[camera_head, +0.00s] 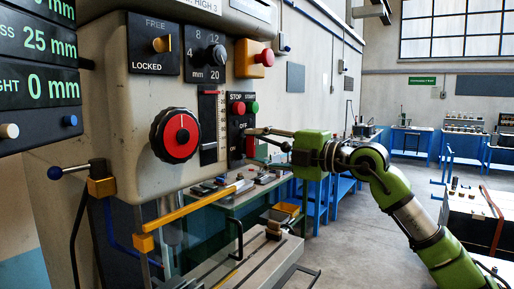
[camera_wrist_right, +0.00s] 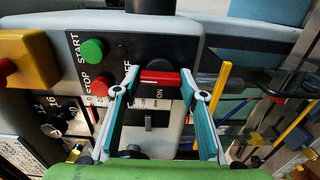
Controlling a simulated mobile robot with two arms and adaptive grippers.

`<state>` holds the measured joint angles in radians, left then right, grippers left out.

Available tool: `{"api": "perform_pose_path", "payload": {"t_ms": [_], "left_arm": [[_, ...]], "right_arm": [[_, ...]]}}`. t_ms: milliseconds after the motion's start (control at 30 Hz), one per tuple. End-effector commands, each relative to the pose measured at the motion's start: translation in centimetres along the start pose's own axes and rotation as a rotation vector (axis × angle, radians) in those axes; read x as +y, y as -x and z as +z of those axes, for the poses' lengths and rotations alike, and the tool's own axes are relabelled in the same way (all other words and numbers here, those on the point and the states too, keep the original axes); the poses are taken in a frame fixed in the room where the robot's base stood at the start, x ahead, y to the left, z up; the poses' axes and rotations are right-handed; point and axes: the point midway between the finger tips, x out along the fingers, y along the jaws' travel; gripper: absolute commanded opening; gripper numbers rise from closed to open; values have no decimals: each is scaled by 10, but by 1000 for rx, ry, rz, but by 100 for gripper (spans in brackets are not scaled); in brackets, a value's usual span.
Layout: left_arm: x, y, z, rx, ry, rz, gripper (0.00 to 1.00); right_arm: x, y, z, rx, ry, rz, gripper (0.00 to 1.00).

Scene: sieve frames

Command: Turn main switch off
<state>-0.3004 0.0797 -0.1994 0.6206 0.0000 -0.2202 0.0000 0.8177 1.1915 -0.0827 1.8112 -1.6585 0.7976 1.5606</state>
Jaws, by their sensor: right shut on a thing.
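The main switch is a red handle (camera_wrist_right: 160,78) on a dark panel. In the right wrist view, the word ON is just below it and another label, partly hidden, is to its left. My right gripper (camera_wrist_right: 160,74) has one finger at each end of the handle and is shut on it. In the head view, the gripper (camera_head: 252,133) reaches the machine's panel from the right, and part of the red switch (camera_head: 249,147) shows beside the fingers. My left gripper is not in view.
A green START button (camera_wrist_right: 93,50) and a red STOP button (camera_wrist_right: 97,86) are close to the switch. A yellow box with a red button (camera_head: 265,57) sits above. A large red-and-black knob (camera_head: 181,136) is to the left. Open floor lies behind my right arm.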

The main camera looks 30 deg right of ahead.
Motion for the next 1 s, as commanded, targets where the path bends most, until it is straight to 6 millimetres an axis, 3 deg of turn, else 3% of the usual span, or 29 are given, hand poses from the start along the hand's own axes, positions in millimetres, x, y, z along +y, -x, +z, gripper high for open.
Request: {"api": "perform_pose_path", "payload": {"t_ms": [100, 133, 200, 633, 1000], "left_arm": [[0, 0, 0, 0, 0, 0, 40], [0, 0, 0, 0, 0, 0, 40], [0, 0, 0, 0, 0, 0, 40], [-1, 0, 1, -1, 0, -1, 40], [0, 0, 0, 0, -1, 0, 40]], "right_arm": [[0, 0, 0, 0, -4, -1, 17], [0, 0, 0, 0, -4, -1, 41], [0, 0, 0, 0, -4, -1, 56], [-1, 3, 1, -1, -3, -1, 56], [-3, 35, 0, 0, -4, -4, 56]]}}
